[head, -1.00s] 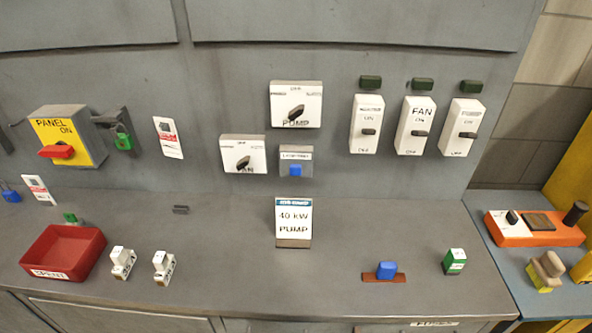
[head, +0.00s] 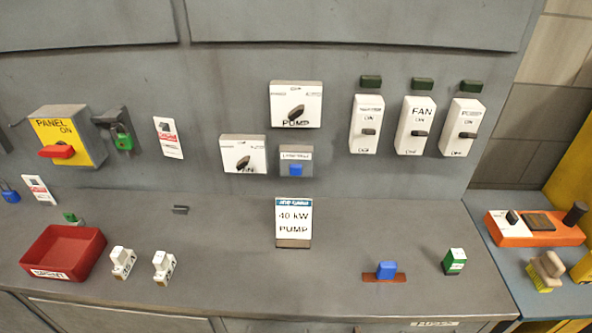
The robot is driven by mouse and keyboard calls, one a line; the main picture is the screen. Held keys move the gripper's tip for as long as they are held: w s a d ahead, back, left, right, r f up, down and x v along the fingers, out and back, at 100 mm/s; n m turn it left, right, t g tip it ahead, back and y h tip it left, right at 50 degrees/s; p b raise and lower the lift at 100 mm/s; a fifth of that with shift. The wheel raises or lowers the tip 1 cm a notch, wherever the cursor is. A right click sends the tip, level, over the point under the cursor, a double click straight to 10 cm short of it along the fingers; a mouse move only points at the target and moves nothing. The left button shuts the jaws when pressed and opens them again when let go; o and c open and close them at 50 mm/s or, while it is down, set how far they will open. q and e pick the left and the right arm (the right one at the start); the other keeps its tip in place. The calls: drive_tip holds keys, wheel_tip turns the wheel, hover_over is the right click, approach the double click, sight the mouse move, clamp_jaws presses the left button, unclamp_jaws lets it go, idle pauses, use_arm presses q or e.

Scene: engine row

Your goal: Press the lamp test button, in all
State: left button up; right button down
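The lamp test button is a small blue button (head: 296,169) on a grey box with a white label (head: 296,156) whose lettering is blurred. The box is fixed to the grey upright panel, below the white PUMP selector (head: 296,104) and right of the white FAN selector (head: 243,154). Three dark green lamps (head: 371,81), (head: 422,84), (head: 471,86) sit above three white switch boxes (head: 366,125), (head: 415,126), (head: 462,127); none looks lit. Neither of my grippers is in the head view.
On the grey ledge (head: 340,215) stand a red tray (head: 95,262), two white fuse-like pieces (head: 123,262), (head: 164,267), a 40 kW PUMP sign (head: 293,220), a blue piece (head: 386,270) and a green-white block (head: 454,261). A yellow panel switch (head: 70,128) is at left.

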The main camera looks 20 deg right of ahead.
use_arm(q)
clamp_jaws()
idle(1.6)
